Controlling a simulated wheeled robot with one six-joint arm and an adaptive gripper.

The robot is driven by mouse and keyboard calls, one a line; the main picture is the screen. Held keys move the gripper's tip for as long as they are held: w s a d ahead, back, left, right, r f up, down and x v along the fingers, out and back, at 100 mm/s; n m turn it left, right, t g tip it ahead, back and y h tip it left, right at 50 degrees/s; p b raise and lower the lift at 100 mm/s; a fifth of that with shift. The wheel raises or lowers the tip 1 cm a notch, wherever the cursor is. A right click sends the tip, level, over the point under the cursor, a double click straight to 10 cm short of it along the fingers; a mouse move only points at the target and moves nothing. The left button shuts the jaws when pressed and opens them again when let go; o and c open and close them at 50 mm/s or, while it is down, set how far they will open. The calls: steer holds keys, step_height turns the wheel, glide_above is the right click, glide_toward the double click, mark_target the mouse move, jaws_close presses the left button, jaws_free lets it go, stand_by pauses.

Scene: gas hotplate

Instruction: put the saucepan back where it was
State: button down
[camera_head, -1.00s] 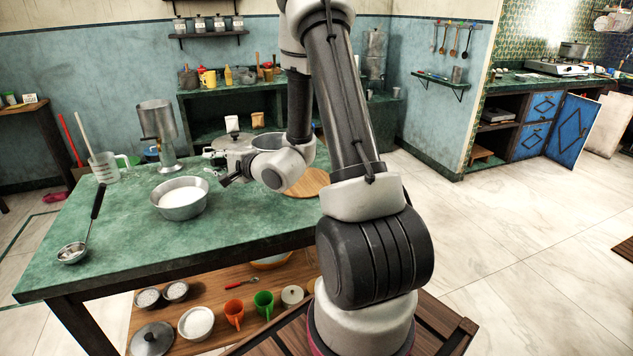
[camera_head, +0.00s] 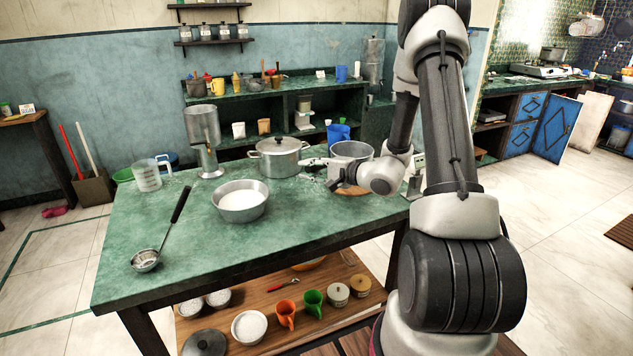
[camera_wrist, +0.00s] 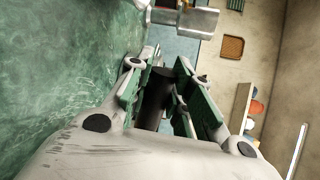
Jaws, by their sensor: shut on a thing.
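A grey metal saucepan (camera_head: 352,151) is at the right end of the green table in the head view, above or on a round wooden board (camera_head: 352,190). I cannot tell whether it touches the board. My gripper (camera_head: 324,172) is in front of the saucepan and partly hides it. In the wrist view my gripper (camera_wrist: 160,92) is shut on a dark cylindrical handle (camera_wrist: 154,103), which I take to be the saucepan's. The pan's body is not clearly visible there.
A lidded pot (camera_head: 278,158) stands close to the left of the saucepan. A bowl of white contents (camera_head: 241,202), a ladle (camera_head: 147,260), a measuring jug (camera_head: 148,177) and a metal grinder (camera_head: 203,130) are further left. The table's front middle is clear.

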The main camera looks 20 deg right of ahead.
steer(key=shift+f, duration=2.25)
steer(key=c, duration=1.3)
jaws_free()
